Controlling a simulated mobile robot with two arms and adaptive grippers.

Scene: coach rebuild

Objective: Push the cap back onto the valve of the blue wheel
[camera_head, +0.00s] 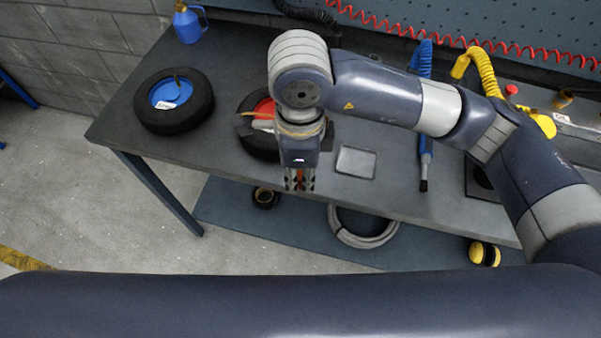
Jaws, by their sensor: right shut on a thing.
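The blue wheel (195,98) is a black tyre with a blue hub, lying flat at the left end of the dark table. A thin dark valve (177,80) stands up from its hub, and a white label lies on the hub. My right gripper (300,185) points down in front of the table's front edge, well to the right of the blue wheel. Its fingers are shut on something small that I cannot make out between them. I cannot pick out the cap. My left gripper is not in view.
A wheel with a red hub (263,105) lies partly hidden behind my right gripper. A grey square tray (356,162) is right of it. A blue bottle (188,24) stands at the back left. Blue (425,110) and yellow (487,75) tools are farther right. The table between the wheels is clear.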

